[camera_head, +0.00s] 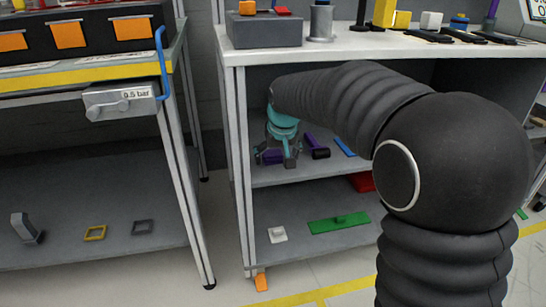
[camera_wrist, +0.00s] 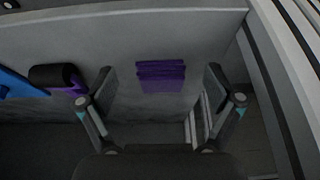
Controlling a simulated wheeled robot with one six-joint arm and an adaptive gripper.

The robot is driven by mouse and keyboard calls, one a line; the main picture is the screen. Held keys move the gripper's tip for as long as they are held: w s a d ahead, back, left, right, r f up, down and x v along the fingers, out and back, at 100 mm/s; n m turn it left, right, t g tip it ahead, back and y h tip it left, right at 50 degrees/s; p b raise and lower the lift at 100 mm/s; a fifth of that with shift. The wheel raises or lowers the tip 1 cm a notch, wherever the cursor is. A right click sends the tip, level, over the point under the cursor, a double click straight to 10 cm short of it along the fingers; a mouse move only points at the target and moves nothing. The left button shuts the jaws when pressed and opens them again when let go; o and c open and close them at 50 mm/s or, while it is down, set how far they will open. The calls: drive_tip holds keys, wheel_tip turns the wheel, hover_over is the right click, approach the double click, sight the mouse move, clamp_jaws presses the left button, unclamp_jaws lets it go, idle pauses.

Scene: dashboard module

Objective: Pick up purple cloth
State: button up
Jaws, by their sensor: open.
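The purple cloth (camera_wrist: 161,77) lies folded on the grey middle shelf. In the wrist view it sits in the gap between my two fingers, near the shelf's edge. In the head view part of it shows as a purple patch (camera_head: 272,156) behind the fingers. My gripper (camera_head: 278,160) is open and points down over this shelf. In the wrist view the fingers of my gripper (camera_wrist: 158,72) stand left and right of the cloth with space on both sides, and nothing is held. How high the fingertips are above the cloth I cannot tell.
A black and purple object (camera_head: 316,147) and a blue object (camera_head: 345,146) lie right of the cloth on the shelf. The shelf unit's worktop (camera_head: 345,43) is above, and a metal leg (camera_head: 241,170) stands left. A green piece (camera_head: 338,222) lies on the lower shelf.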

sight(273, 152)
drive_tip(key=w, duration=0.2)
drive_tip(key=w+a, duration=0.1)
drive_tip(key=shift+w+f, duration=0.1)
drive_tip(key=shift+w, duration=0.25)
drive_tip(key=shift+w+a+f, duration=0.1)
drive_tip(key=shift+w, duration=0.25)
drive_tip(key=shift+w+f, duration=0.1)
drive_tip(key=shift+f, duration=0.35)
drive_tip(key=c, duration=1.1)
